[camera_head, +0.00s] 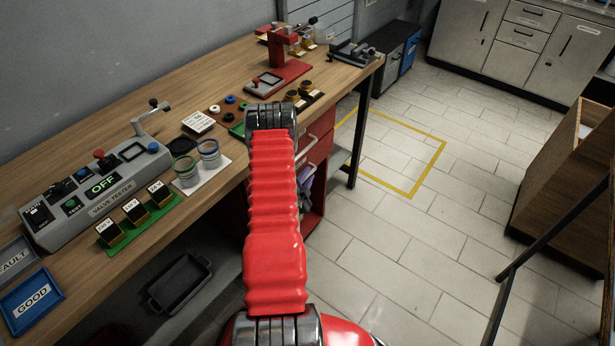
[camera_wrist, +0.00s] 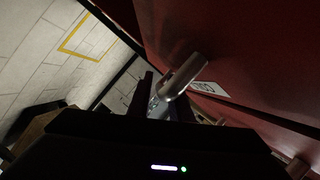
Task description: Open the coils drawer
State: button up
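A red drawer cabinet (camera_head: 322,125) stands under the workbench, partly behind my arm, with silver bar handles (camera_head: 307,146) on its front. In the wrist view a red drawer front (camera_wrist: 235,45) fills the upper right, with a silver handle (camera_wrist: 184,76) and a white label (camera_wrist: 207,88) too tilted and small to read. My gripper (camera_wrist: 163,90) is at this handle, its two dark fingers apart with the handle's near part between them. I cannot tell whether they touch it. In the head view my arm hides the gripper.
The wooden workbench (camera_head: 95,130) carries a valve tester (camera_head: 95,190), cups, trays and a red press (camera_head: 280,60). A bench leg (camera_head: 360,130) stands right of the cabinet. A wooden cabinet (camera_head: 560,190) is at right. The tiled floor (camera_head: 420,225) between is clear.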

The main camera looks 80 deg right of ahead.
jog(key=shift+c, duration=0.2)
grip_shut()
jog(key=shift+s+a, duration=0.15)
dwell(0.3)
